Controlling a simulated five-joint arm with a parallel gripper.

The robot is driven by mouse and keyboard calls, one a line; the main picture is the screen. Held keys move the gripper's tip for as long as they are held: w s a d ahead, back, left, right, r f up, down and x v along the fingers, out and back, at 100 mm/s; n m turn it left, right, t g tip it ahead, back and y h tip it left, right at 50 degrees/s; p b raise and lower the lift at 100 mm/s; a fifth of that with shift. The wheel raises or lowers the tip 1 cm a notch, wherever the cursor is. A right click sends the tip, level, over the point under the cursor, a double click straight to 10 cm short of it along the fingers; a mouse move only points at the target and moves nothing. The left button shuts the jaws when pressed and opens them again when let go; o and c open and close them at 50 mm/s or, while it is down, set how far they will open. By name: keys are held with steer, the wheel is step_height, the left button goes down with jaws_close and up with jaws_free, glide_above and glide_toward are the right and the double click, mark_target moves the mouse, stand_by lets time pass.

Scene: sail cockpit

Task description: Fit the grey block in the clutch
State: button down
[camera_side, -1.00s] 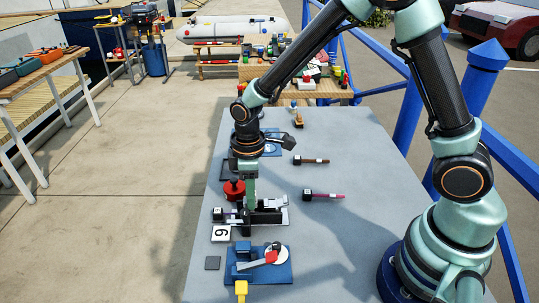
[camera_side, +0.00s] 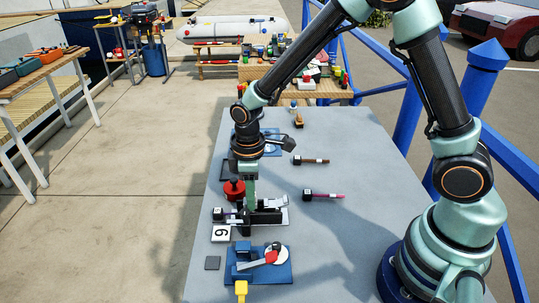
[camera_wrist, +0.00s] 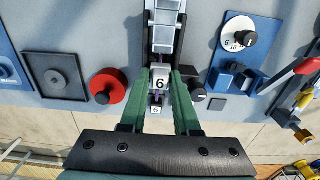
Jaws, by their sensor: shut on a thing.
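The clutch (camera_side: 275,204) is a dark narrow fixture with a silver part at its right end, standing on the grey bench in the side view. It also shows at the top of the wrist view (camera_wrist: 164,22). My gripper (camera_side: 247,208) is low over the left half of the clutch, pointing down. In the wrist view, its two green fingers flank a light grey block (camera_wrist: 160,84) marked 6, and my gripper is shut on it. The block's underside is hidden, and I cannot tell whether it is seated. A smaller white 6 label (camera_wrist: 156,110) shows just beyond it.
A red round knob (camera_side: 234,189) stands close behind the clutch. A blue fixture (camera_side: 258,274) with a white dial is nearest the camera. Two handled tools, brown (camera_side: 315,161) and pink (camera_side: 325,195), lie right. The bench's right side is clear.

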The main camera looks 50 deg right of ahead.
steer(key=shift+f, duration=0.4)
steer(key=shift+r, duration=0.6)
steer(key=shift+f, duration=0.65)
stand_by(0.9)
steer(key=shift+c, duration=0.8)
jaws_free()
steer(key=shift+w+a+r, duration=0.1)
steer(key=shift+w+r, duration=0.05)
steer(key=shift+r, duration=0.7)
steer(key=shift+w+a+r, duration=0.1)
steer(key=shift+r, duration=1.5)
steer(key=shift+s+d+r, duration=0.15)
steer(key=shift+r, duration=0.5)
